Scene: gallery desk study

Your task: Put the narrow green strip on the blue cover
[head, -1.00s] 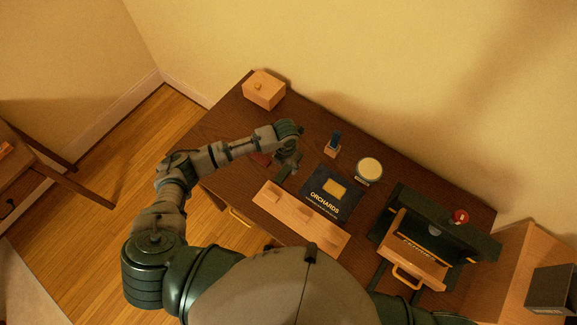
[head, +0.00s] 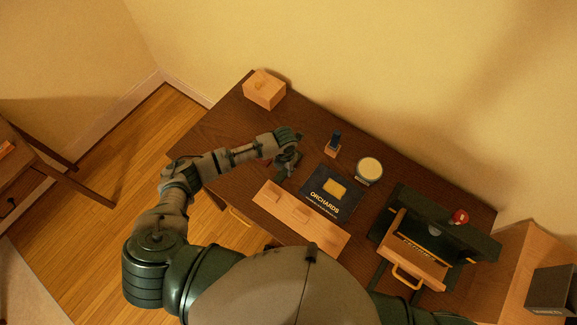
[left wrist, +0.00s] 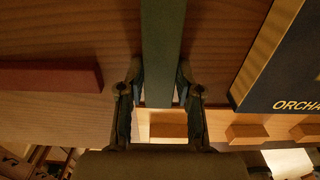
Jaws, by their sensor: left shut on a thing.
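The narrow green strip (left wrist: 162,50) stands out between the fingers of my left gripper (left wrist: 160,97) in the left wrist view. The gripper is shut on it. In the head view my left gripper (head: 286,167) is over the desk, just left of the blue cover (head: 312,187). The blue cover has a yellow panel and the word ORCHARDS. In the left wrist view the cover (left wrist: 290,72) lies to the right of the strip, apart from it. I cannot tell how high the strip is above the desk. My right gripper is out of view.
A red strip (left wrist: 50,77) lies left of the green one. A pale wooden board with blocks (head: 325,237) is in front of the cover. A small upright block (head: 333,149), a round tin (head: 369,170) and a dark stand (head: 475,240) are nearby. A wooden box (head: 264,90) sits at the back left.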

